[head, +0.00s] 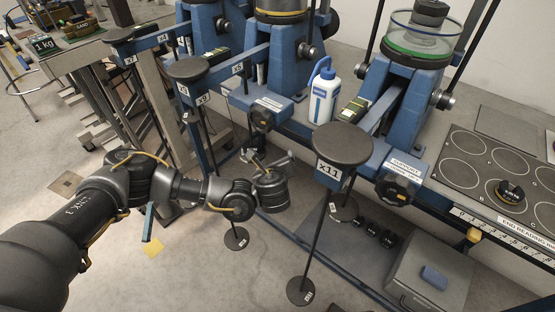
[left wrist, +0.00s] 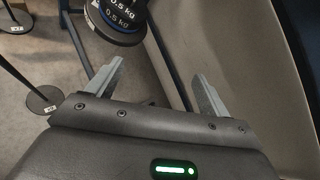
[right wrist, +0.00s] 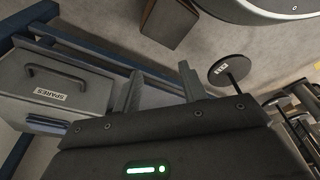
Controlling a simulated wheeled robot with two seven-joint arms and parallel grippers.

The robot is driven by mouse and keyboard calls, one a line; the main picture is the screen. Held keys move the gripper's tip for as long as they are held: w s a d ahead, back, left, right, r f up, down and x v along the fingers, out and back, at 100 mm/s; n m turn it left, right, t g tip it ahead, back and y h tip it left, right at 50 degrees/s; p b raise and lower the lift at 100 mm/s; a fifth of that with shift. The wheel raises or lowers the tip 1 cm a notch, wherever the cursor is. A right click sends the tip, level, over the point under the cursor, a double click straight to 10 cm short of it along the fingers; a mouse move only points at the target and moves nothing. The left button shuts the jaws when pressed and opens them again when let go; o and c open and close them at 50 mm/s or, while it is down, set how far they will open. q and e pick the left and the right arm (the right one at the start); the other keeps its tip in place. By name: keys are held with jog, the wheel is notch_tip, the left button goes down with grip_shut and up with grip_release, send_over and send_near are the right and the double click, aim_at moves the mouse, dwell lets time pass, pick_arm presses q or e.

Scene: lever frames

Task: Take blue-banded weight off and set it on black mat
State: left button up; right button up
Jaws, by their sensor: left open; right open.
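The blue-banded weight (left wrist: 118,36) shows at the top of the left wrist view, a dark disc with a blue rim marked 0.5 kg. Another dark 0.5 kg disc is above it. I cannot make it out in the head view. My left gripper (head: 267,158) is open and empty beside the blue frames; its spread fingers also show in the left wrist view (left wrist: 158,70), apart from the weight. My right gripper (right wrist: 161,68) is open and empty, outside the head view. The black mat (head: 467,192) with printed circles lies on the bench at the right, with a dark, orange-banded weight (head: 510,191) on it.
Pan x11 (head: 342,145) stands on a long rod right of my left gripper. A white bottle (head: 323,95) stands on the bench. Several dark weights (head: 370,231) and a grey spares box (head: 430,270) are below; the box also shows in the right wrist view (right wrist: 40,105).

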aim_at(252, 146)
pick_arm(q)
jog(key=s+a+r+m+t+y+b, duration=0.1)
jog(key=s+a+r+m+y+b, duration=0.1)
jog(key=a+m, duration=0.35)
jog(key=shift+n, duration=0.75)
jog(key=shift+a+x, duration=0.15)
jog(key=shift+x, duration=1.45)
jog(key=shift+a+x, duration=0.2)
jog(key=shift+x, duration=1.35)
jog(key=shift+a+x, duration=0.15)
jog(key=shift+x, duration=1.45)
jog(key=shift+w+a+f, duration=0.1)
jog(key=shift+w, duration=0.45)
pick_arm(e)
jog(key=r, duration=0.1)
jog(key=w+r, duration=0.1)
jog(key=r, duration=0.2)
jog(key=shift+w+a, duration=0.15)
jog(key=shift+w, duration=0.1)
jog(key=shift+s, duration=0.1)
pick_arm(q)
jog(key=c, duration=1.2)
pick_arm(e)
jog(key=shift+s+f, duration=0.15)
jog(key=shift+s, duration=0.05)
